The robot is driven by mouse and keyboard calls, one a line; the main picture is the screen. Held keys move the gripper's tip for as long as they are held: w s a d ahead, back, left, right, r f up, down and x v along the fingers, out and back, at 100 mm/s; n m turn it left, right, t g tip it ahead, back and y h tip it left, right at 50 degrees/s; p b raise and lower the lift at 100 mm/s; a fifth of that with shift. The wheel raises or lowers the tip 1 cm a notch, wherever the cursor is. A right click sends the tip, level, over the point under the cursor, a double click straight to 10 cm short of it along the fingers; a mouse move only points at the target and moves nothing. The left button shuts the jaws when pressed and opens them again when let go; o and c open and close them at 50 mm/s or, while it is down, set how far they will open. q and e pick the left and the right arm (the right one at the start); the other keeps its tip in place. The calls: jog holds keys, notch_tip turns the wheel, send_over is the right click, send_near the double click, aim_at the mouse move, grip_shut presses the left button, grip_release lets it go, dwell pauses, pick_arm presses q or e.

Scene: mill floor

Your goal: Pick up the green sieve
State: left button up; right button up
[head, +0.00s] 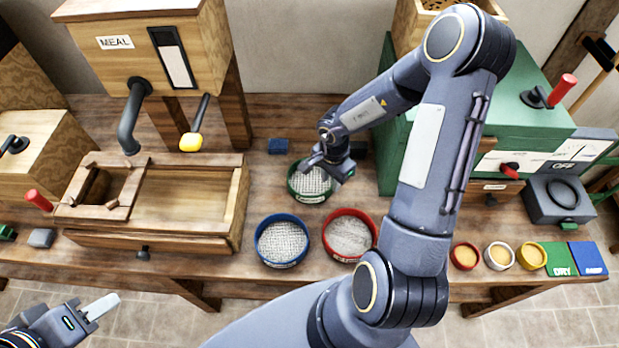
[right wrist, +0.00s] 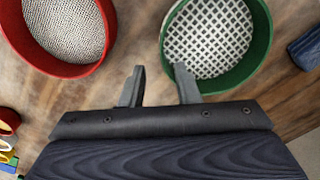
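The green sieve (head: 297,192) sits on the wooden bench with its pale mesh facing up. It also shows in the right wrist view (right wrist: 262,50), at the top right of centre. My right gripper (head: 328,170) is open over the sieve's back right edge in the head view. In the right wrist view its fingers (right wrist: 160,80) are apart with nothing between them at the tips. One finger overlaps the sieve's rim and the other is outside it. I cannot tell whether either touches. My left gripper (head: 98,308) is low at the left, away from the bench items; its opening is unclear.
A blue sieve (head: 282,262) and a red sieve (head: 329,255) stand in front of the green one. A blue block (head: 278,146) lies behind it. The green machine (head: 395,165) stands to the right, a wooden trough (head: 238,205) to the left. Small bowls (head: 500,270) stand front right.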

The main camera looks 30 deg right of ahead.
aim_at(327, 191)
jog(key=f, duration=0.2)
jog(key=a+f, duration=0.1)
jog(key=f, duration=0.2)
jog(key=shift+w+b, duration=0.15)
jog(key=shift+b, duration=0.2)
jog(key=shift+f, duration=0.45)
jog(key=shift+d, duration=0.1)
grip_shut()
